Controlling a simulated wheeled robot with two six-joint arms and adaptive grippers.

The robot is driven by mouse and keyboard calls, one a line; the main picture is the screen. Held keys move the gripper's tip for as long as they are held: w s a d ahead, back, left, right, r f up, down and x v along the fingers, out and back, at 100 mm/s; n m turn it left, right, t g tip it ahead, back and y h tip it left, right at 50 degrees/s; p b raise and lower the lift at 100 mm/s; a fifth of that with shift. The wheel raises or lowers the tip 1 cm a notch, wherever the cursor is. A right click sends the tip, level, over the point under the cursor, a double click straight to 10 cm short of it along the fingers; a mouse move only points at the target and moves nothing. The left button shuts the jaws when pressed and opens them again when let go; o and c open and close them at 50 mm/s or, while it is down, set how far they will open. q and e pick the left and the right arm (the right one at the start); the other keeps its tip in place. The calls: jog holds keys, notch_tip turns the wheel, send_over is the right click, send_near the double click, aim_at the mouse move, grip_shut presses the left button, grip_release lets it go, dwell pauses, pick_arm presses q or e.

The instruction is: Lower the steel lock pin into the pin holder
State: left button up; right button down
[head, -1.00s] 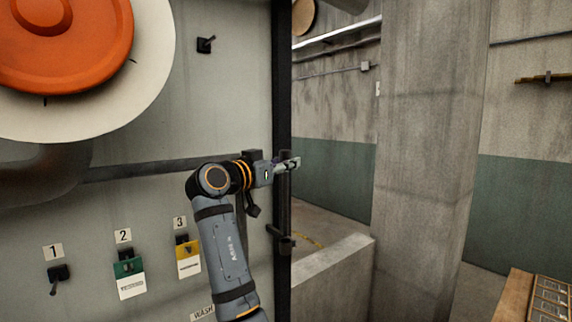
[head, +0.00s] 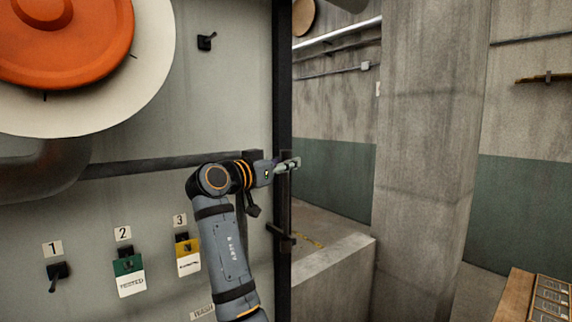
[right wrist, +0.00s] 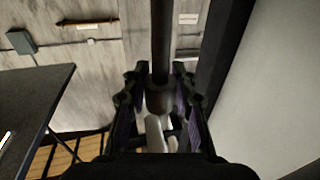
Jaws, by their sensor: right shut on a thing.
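My right gripper (head: 289,164) is beside the dark vertical post at the panel's right edge. In the right wrist view, its two fingers close around a dark round rod with a thicker grey collar, which I take to be the steel lock pin (right wrist: 160,42). The rod runs up out of that picture between the fingertips. In the head view the pin is too small and dark to make out. A black bracket (head: 281,237) on the post below the gripper may be the pin holder; I cannot tell. My left gripper is out of view.
The grey panel (head: 150,200) with an orange round cover (head: 65,40), numbered switches and hanging tags is at left. A low concrete wall (head: 330,270) and a pillar (head: 425,150) stand to the right. A wooden-edged table (head: 516,295) is at lower right.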

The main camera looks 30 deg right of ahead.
aim_at(284, 234)
jog(key=shift+p, duration=0.35)
jog(key=shift+f+p, duration=0.55)
jog(key=shift+p, duration=0.5)
jog(key=shift+f+b, duration=3.3)
jog(key=shift+f, duration=3.15)
jog(key=shift+f+b, duration=2.2)
jog(key=c, duration=1)
grip_release()
jog(key=shift+f, duration=0.1)
